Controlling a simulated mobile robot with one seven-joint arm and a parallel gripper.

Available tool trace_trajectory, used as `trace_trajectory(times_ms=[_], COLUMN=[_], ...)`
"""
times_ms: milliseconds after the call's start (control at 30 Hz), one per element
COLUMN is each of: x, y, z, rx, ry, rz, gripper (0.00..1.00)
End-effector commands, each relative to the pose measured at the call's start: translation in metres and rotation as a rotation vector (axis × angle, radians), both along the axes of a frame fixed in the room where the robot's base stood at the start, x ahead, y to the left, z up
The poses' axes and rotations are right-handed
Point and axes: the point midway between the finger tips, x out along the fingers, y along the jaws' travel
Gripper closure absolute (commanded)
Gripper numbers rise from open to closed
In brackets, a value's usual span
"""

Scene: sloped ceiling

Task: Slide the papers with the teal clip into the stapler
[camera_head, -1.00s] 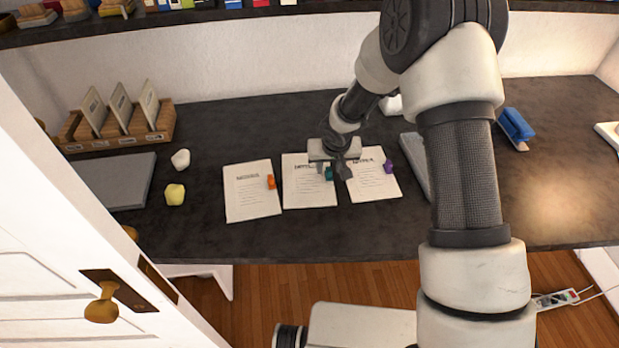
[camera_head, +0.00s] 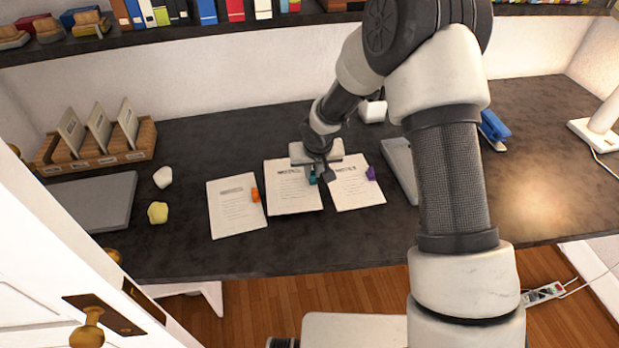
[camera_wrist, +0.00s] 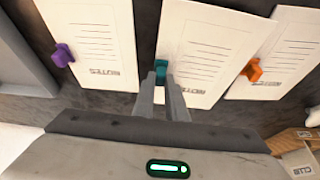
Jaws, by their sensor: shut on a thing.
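The papers with the teal clip (camera_head: 293,193) lie on the dark desk, in the middle of three paper stacks. They also show in the wrist view (camera_wrist: 205,50). The teal clip (camera_wrist: 161,70) is on their edge. My gripper (camera_wrist: 164,80) is shut on the teal clip, its fingertips on either side of it. In the head view my gripper (camera_head: 318,173) is over the right edge of these papers. The blue stapler (camera_head: 494,126) stands at the right of the desk, partly hidden by my arm.
Papers with an orange clip (camera_head: 235,208) lie left, papers with a purple clip (camera_head: 354,187) right. A grey flat object (camera_head: 399,165) lies between these and the stapler. A white lamp base (camera_head: 594,134) stands far right. A wooden file holder (camera_head: 140,155) stands far left.

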Motion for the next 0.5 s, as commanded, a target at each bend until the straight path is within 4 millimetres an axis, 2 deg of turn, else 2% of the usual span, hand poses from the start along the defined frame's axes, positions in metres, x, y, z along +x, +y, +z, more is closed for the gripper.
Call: trace_trajectory(times_ms=[33,200,333,500], x=[0.002,0.001,0.001,0.0], y=[-0.001,0.0,0.0,0.0], z=[0.015,0.048,0.065,0.073], rx=[0.003,0.002,0.002,0.0], ry=[-0.005,-0.003,-0.002,0.0], rz=[-0.004,-0.003,-0.003,-0.001], gripper=[1.0,1.0,1.0,1.0])
